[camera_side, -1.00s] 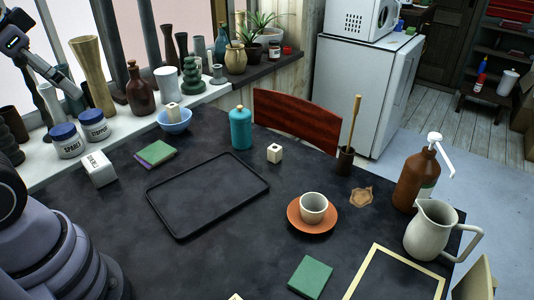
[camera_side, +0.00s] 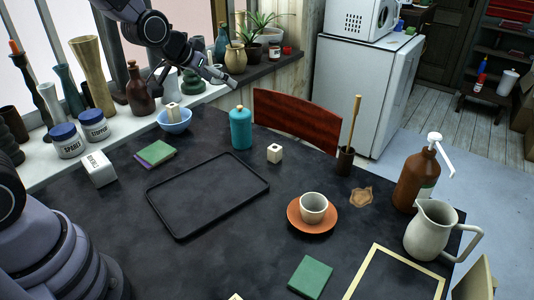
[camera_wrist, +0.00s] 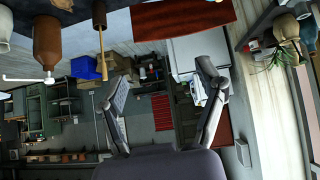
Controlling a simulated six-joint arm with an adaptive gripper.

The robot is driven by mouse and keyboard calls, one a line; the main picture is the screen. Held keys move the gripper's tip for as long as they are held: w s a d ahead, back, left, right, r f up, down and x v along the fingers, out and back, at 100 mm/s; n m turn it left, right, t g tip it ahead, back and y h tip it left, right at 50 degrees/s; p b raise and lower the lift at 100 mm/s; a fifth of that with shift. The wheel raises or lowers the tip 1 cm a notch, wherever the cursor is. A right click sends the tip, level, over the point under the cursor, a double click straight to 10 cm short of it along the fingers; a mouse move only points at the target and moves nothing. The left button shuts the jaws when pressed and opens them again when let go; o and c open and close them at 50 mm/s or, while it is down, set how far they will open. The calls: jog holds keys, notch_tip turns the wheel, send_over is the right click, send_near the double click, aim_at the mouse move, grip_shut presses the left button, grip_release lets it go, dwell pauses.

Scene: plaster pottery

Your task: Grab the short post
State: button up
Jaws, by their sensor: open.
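A small cream block (camera_side: 274,153) with a dark hole stands upright on the dark table, right of a teal bottle (camera_side: 240,128). Another small pale block (camera_side: 173,109) rests in a blue bowl (camera_side: 175,121) on the windowsill side. A sliver of a third pale piece (camera_side: 236,297) shows at the bottom edge. I cannot tell which of these is the short post. My gripper (camera_side: 188,76) is open and empty, high above the sill, up and left of the cream block. Its spread fingers (camera_wrist: 160,78) show in the wrist view, with no block between them.
A black tray (camera_side: 151,200) lies mid-table. A white cup (camera_side: 313,207) on an orange saucer (camera_side: 298,226), a brush holder (camera_side: 345,161), a pump bottle (camera_side: 414,183) and a jug (camera_side: 428,231) stand right. Vases (camera_side: 140,90) crowd the sill. The wrist view faces the room.

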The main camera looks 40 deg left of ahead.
jog(key=w+d+f+t, duration=0.1)
jog(key=w+f, duration=0.3)
jog(key=f, duration=0.2)
jog(key=w+f+t, duration=0.1)
jog(key=w+f, duration=0.2)
jog(key=f, duration=0.4)
jog(key=t, duration=0.1)
send_near(275, 147)
jog(key=x, duration=0.5)
jog(key=shift+d+r, duration=0.2)
jog(key=shift+d, duration=0.1)
jog(key=x, duration=0.5)
jog(key=shift+s+a+f, duration=0.1)
jog(key=shift+a+f, duration=0.15)
jog(key=shift+f, duration=0.1)
grip_shut()
jog(key=shift+r, duration=0.15)
